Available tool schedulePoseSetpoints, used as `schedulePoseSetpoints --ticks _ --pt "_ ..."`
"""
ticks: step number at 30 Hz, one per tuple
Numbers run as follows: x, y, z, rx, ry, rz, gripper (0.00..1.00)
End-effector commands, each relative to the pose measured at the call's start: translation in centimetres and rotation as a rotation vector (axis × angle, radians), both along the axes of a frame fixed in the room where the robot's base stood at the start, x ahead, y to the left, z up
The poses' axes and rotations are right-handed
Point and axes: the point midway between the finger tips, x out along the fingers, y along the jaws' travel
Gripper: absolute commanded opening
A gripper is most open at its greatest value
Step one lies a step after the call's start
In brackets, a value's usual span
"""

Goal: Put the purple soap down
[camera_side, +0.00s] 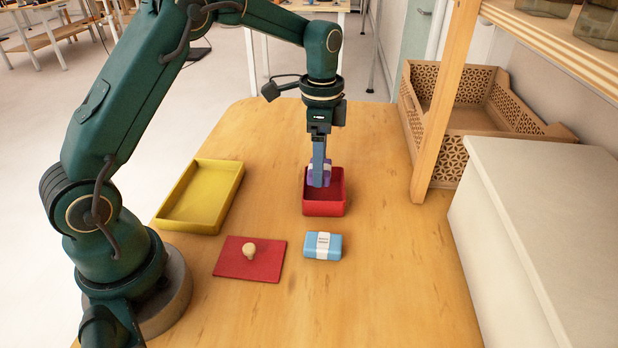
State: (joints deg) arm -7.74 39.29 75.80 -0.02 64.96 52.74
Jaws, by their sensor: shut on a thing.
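The purple soap (325,168) with a pale band is held upright between the fingers of my gripper (319,172). My gripper is shut on it and points straight down. The soap is at the red box (324,209), over or partly inside its opening. I cannot tell whether it touches the bottom of the box. The fingers hide part of the soap.
A blue soap (322,246) with a white band lies in front of the red box. A red lid (245,264) with a round knob lies left of it. A yellow tray (226,193) stands at the left. A wooden post (446,100), patterned crate (500,93) and white box (545,220) stand at the right.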

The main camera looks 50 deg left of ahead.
Motion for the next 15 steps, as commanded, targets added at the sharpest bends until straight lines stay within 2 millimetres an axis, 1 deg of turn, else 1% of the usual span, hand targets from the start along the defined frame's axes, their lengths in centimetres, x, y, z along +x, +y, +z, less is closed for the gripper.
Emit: schedulePoseSetpoints --ticks 1,5,12,15 --pt "0.3 -0.5 -0.3 -0.001 0.001 -0.003 0.1" --pt "0.5 -0.9 -0.9 0.0 0.001 0.0 0.1" --pt "0.4 -0.9 -4.1 -0.001 0.004 0.001 0.1" --pt "0.4 -0.9 -4.6 -0.001 0.001 0.0 0.1"
